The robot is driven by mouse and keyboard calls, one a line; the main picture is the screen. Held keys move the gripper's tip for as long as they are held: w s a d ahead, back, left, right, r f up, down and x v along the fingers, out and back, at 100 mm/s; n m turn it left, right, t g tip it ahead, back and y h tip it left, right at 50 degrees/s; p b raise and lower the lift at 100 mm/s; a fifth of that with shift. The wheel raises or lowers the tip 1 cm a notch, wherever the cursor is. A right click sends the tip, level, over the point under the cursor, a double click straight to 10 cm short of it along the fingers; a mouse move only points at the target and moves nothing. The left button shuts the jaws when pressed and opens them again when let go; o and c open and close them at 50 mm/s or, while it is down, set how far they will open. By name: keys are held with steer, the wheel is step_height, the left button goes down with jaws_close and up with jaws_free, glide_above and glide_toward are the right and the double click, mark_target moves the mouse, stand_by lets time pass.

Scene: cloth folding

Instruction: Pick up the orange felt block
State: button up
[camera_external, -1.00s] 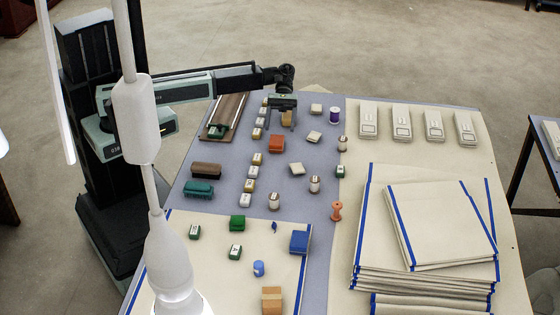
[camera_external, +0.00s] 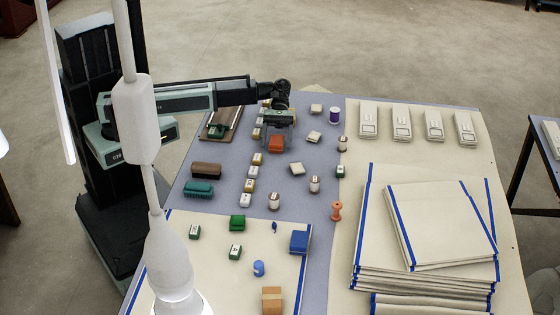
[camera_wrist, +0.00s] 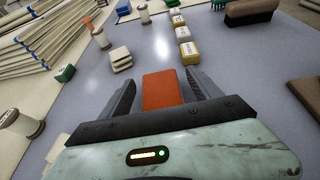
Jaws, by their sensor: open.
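The orange felt block (camera_external: 276,145) lies on the blue-grey table mat in the upper middle of the external view. In the wrist view the orange block (camera_wrist: 161,91) shows between the two dark fingers of my gripper (camera_wrist: 160,85), nearer the right finger. My gripper (camera_external: 277,134) is open, and in the external view its fingers come down at the block. A gap shows between the block and the left finger. I cannot tell whether the right finger touches it. The block's near end is hidden behind the gripper body in the wrist view.
A pale block stack (camera_wrist: 121,59) lies beyond the left finger. A row of yellow and white blocks (camera_wrist: 188,51) runs beyond the right finger, and a brown brush (camera_wrist: 250,11) lies farther off. Thread spools (camera_wrist: 22,122) stand at the left. Folded cloths (camera_external: 430,230) are stacked at the table's right.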

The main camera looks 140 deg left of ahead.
mark_target(276, 141)
steer(key=c, duration=1.4)
step_height(276, 141, up, 10)
steer(key=p, duration=1)
steer(key=shift+r, duration=0.1)
steer(key=shift+c, duration=0.2)
